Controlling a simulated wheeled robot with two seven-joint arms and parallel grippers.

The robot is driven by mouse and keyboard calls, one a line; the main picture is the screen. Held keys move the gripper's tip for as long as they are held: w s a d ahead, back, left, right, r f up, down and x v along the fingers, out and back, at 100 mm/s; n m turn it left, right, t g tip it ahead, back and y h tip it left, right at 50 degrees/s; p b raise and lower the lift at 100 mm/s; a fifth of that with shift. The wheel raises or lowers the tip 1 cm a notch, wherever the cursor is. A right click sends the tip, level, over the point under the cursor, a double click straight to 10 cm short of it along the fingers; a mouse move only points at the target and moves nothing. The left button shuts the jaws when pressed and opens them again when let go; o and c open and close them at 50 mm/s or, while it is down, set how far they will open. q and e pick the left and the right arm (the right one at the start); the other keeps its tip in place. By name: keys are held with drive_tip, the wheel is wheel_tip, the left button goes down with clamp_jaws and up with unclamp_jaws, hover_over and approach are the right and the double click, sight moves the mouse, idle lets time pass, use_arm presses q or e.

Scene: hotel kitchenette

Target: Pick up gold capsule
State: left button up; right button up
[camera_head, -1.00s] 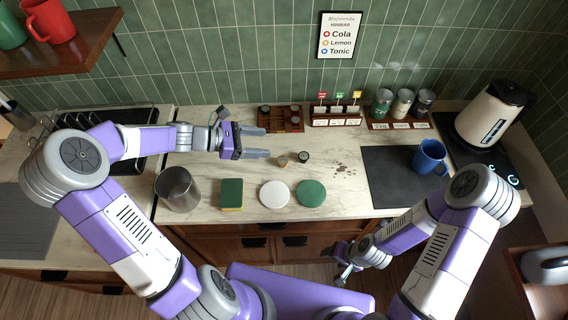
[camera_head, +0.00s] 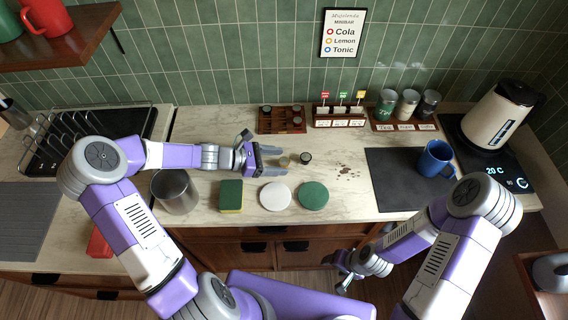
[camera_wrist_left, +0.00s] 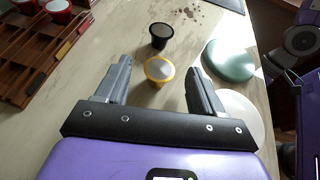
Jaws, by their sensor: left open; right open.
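The gold capsule (camera_wrist_left: 159,69) is a small cup with a yellow-gold rim and pale lid, upright on the counter. In the left wrist view it sits between the tips of my open left gripper (camera_wrist_left: 160,80), with a gap on both sides. In the head view the left gripper (camera_head: 280,161) lies low over the counter, its fingers pointing right, and the gold capsule (camera_head: 293,158) shows small at its tips. A dark capsule (camera_wrist_left: 161,35) stands just beyond the gold one. My right gripper (camera_head: 342,273) is open and empty in front of the counter's front edge.
A white disc (camera_head: 275,196), green disc (camera_head: 313,195), sponge (camera_head: 231,195) and metal canister (camera_head: 175,191) stand along the front. A wooden capsule rack (camera_head: 282,120) is behind. Brown spots (camera_head: 344,169) and a dark mat (camera_head: 405,180) lie to the right.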

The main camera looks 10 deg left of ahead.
use_arm(q)
drive_tip(key=x, duration=0.2)
drive_tip(key=shift+w+d+f, duration=0.15)
drive_tip(key=shift+d+f, duration=0.05)
drive_tip(key=shift+d, duration=0.1)
drive_tip(key=c, duration=1.1)
drive_tip(key=shift+r, duration=0.15)
